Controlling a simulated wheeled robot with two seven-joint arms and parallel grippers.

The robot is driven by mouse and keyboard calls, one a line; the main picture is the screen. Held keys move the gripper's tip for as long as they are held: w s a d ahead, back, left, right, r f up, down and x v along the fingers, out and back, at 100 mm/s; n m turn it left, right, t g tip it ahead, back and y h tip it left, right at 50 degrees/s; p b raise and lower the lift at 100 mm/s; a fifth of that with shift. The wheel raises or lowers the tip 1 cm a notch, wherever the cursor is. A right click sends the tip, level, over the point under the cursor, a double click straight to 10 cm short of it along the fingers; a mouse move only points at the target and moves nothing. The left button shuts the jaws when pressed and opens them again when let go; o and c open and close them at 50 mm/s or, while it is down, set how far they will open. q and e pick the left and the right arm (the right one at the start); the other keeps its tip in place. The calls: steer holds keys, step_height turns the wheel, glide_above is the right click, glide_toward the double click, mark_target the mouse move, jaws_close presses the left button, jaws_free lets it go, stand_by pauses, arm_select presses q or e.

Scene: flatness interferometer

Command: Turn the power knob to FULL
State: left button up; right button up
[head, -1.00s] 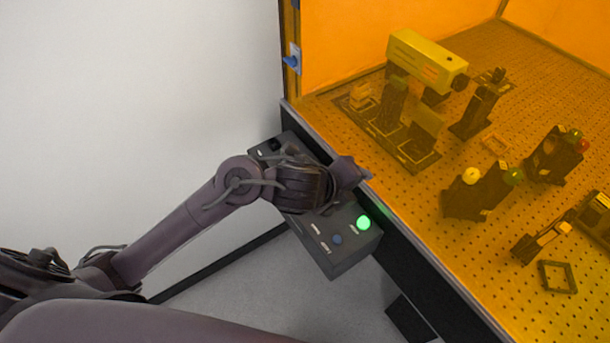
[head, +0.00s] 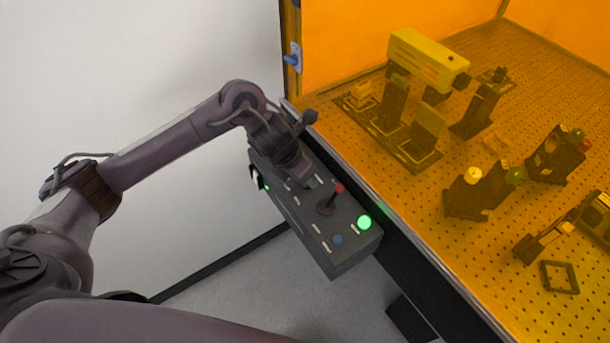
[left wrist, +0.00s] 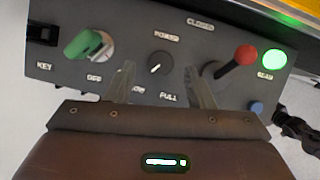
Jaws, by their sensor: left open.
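The power knob (left wrist: 159,64) is a small round dark knob with a white pointer mark that seems to point down and left. It sits under the POWER label on the grey control box (head: 345,262), with the FULL label below and slightly right of it. My left gripper (left wrist: 163,84) is open, its two fingers on either side of the knob in the picture; I cannot tell whether they touch it. In the head view my left gripper (head: 307,180) is over the box and hides the knob.
A green key switch (left wrist: 90,45) sits left of the knob, and a red-balled lever (left wrist: 245,55) sits right of it. A lit green lamp (head: 364,222) and a blue button (head: 337,240) are at the box's near end. The orange-screened optics table (head: 400,205) borders the box.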

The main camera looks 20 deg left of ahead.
arm_select(q)
steer(key=shift+x, duration=1.25)
steer(key=c, duration=1)
steer(key=shift+r+n, duration=0.1)
steer(key=shift+n, duration=0.2)
steer(key=n+p, duration=0.1)
steer(key=n+y+p, duration=0.1)
steer(key=n+p, duration=0.1)
steer(key=shift+s+d+r+t, duration=0.1)
steer(key=shift+d+r+t, duration=0.1)
steer(key=shift+d+t, duration=0.1)
steer(key=n+y+p, duration=0.1)
steer(key=n+p, duration=0.2)
steer(key=p, duration=0.1)
steer(key=n+y+p, duration=0.2)
steer(key=n+p, duration=0.1)
steer(key=n, duration=0.1)
steer(key=shift+d+n+p, duration=0.15)
steer(key=shift+n+p, duration=0.15)
steer(key=shift+p, duration=0.05)
steer(key=shift+f+n+g+y+p, duration=0.15)
steer(key=shift+n+g+y+p, duration=0.35)
steer(key=shift+n+p, duration=0.9)
